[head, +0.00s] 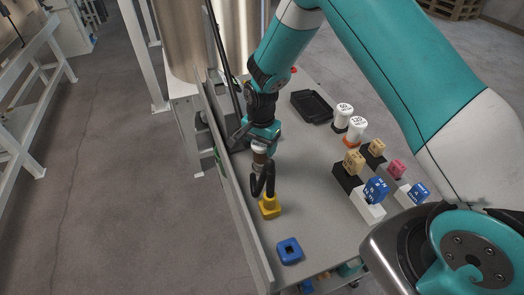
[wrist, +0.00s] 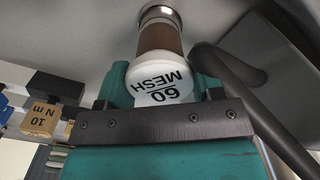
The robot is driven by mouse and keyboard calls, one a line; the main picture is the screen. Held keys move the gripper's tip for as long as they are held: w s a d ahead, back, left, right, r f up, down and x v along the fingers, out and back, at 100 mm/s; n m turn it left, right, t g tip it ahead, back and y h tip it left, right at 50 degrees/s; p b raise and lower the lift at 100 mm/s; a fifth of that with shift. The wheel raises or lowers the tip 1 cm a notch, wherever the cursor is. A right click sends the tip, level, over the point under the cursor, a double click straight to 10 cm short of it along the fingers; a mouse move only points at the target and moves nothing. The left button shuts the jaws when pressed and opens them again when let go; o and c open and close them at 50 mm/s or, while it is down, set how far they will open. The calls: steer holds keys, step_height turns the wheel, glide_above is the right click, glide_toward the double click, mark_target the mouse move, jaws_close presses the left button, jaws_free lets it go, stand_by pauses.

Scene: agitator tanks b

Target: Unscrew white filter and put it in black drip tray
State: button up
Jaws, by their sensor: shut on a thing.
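The white filter (wrist: 158,82), marked "60 MESH", sits between the jaws of my gripper (wrist: 160,92) in the wrist view. My gripper (head: 261,142) is shut on it and also shows in the head view, where part of the filter (head: 259,147) is visible. The filter meets a brown cylindrical piece (wrist: 160,38) with a metal collar beyond it. I cannot tell how firmly the threads are engaged. The black drip tray (head: 312,106) lies empty on the bench, to the right of and farther back than my gripper.
A curved black pipe (wrist: 225,68) runs close beside my gripper, above a yellow piece (head: 270,207). Two white-capped items (head: 343,112) (head: 356,128) stand right of the tray. Several labelled blocks (head: 376,190) stand at the right; a blue block (head: 289,250) lies in front. The bench middle (head: 312,180) is clear.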

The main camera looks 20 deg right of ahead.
steer(key=n, duration=0.6)
steer(key=shift+n, duration=0.3)
steer(key=n, duration=0.4)
steer(key=shift+n, duration=0.5)
steer(key=n, duration=0.3)
steer(key=shift+r, duration=0.1)
steer(key=shift+r+p, duration=0.4)
steer(key=shift+r, duration=0.05)
steer(key=shift+r+p, duration=0.5)
steer(key=shift+r, duration=0.25)
